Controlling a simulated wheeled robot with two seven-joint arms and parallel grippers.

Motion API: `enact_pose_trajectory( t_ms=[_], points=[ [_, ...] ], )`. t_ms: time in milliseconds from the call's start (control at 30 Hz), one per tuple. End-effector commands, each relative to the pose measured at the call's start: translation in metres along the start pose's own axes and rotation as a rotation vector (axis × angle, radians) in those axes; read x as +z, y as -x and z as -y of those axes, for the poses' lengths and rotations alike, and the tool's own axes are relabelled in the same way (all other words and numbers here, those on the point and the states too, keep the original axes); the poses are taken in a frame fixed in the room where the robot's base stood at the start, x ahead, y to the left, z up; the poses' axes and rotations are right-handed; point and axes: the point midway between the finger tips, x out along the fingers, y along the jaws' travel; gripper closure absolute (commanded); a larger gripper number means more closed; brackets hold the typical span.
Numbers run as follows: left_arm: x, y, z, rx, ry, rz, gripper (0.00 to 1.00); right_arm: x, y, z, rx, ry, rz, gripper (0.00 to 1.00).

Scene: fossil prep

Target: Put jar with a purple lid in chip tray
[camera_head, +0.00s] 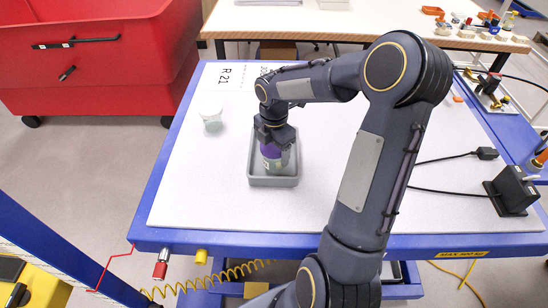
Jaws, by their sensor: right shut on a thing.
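My right gripper (275,140) points down over the grey chip tray (275,181) and is shut on a jar with purple on it (271,153). The jar is upright and within the tray's outline. The gripper hides its top, and I cannot tell whether its base touches the tray floor. The chip tray lies on the white table top, left of my right arm. My left gripper is not in view.
A white-lidded jar (211,119) stands left of the tray. A black device (511,190) with a cable is at the right edge. A red bin (95,60) and a cluttered bench (340,22) are behind. The white surface (200,195) at front left is clear.

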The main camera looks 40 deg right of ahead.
Motion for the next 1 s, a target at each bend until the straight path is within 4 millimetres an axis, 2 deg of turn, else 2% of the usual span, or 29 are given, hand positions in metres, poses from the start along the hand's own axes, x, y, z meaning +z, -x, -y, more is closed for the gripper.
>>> enact_pose_trajectory(
  t_ms=[33, 433, 467, 600, 867, 1000],
  points=[
    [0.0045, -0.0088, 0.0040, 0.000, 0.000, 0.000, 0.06, 0.0002, -0.0109, -0.0002, 0.001, 0.000, 0.001, 0.56],
    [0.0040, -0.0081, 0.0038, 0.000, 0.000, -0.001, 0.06, -0.0002, -0.0122, -0.0003, 0.002, 0.000, 0.001, 0.56],
    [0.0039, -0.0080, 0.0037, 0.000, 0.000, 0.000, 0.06, -0.0002, -0.0123, -0.0003, 0.002, 0.000, 0.001, 0.30],
    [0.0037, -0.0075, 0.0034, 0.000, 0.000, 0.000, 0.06, -0.0002, -0.0115, -0.0002, 0.002, 0.000, 0.001, 0.12],
    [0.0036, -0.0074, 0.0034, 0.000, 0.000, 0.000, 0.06, -0.0002, -0.0113, -0.0002, 0.001, -0.001, 0.001, 0.10],
    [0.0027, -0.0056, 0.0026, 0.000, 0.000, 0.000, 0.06, 0.0000, -0.0042, -0.0005, 0.003, -0.001, 0.002, 0.10]
  ],
)
